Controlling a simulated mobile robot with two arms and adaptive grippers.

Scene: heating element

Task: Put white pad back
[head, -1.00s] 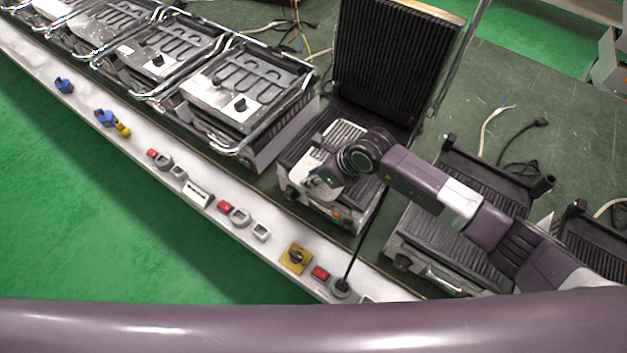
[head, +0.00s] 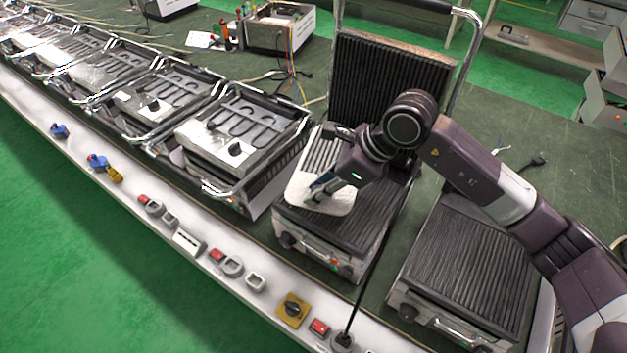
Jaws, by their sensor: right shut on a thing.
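A white pad (head: 331,201) with rounded edges lies on or just above the ribbed lower plate of the open grill (head: 372,218) in the middle. Whether it touches the plate I cannot tell. My right gripper (head: 318,192) is at the pad's front part, its fingers shut on it; the wrist hides part of the pad's right side. The grill's ribbed lid (head: 390,85) stands raised behind. My left gripper is not in view.
Another ribbed grill plate (head: 470,275) is to the right, under my right arm. Switches and a yellow knob block (head: 292,310) line the white front ledge. Loose cables lie behind.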

